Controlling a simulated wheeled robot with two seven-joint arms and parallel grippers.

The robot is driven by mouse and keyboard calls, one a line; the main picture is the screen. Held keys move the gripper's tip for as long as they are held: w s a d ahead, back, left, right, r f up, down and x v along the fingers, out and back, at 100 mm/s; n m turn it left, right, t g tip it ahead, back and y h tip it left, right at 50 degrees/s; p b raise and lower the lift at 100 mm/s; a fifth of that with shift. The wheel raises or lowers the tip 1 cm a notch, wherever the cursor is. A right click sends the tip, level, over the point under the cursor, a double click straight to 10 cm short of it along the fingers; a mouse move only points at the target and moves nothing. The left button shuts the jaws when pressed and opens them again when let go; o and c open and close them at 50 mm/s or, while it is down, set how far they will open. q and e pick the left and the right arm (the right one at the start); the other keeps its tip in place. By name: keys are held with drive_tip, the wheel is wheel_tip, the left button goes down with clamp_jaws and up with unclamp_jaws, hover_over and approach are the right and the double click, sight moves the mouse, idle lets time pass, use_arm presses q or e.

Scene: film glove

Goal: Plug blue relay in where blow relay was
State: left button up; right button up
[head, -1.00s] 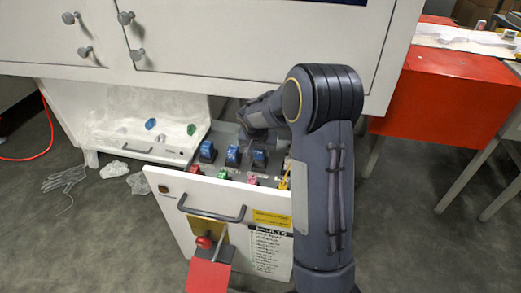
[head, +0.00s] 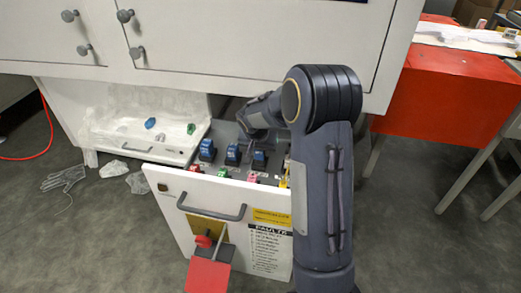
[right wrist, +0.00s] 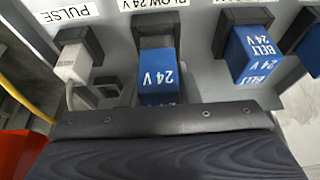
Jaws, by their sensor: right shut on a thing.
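A blue relay marked 24 V (right wrist: 158,85) is at the BLOW 24V socket (right wrist: 155,35) in the right wrist view; I cannot tell whether it is fully seated. In the head view it is the rightmost blue relay (head: 260,160) in the open drawer. My right gripper (head: 256,143) is over it, shut on it; the fingertips are mostly hidden. The dark gripper body covers the bottom of the right wrist view. Another blue relay marked BELT 24 V (right wrist: 250,55) sits in the neighbouring socket. My left gripper is not in view.
The open drawer (head: 225,215) also holds more blue relays (head: 207,150) and small coloured parts. A grey plug (right wrist: 75,65) is in the PULSE socket. Loose blue (head: 150,123) and green (head: 191,128) parts lie on the plastic-covered shelf. The cabinet (head: 250,50) overhangs the drawer.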

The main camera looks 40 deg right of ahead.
drive_tip(key=shift+f+b, duration=0.5)
drive_tip(key=shift+f, duration=0.2)
drive_tip(key=o, duration=1.2)
drive_tip(key=shift+c, duration=0.2)
drive_tip(key=p+v, duration=0.3)
drive_tip(key=v, duration=0.4)
drive_tip(key=shift+s+r, duration=0.15)
drive_tip(key=shift+r, duration=0.15)
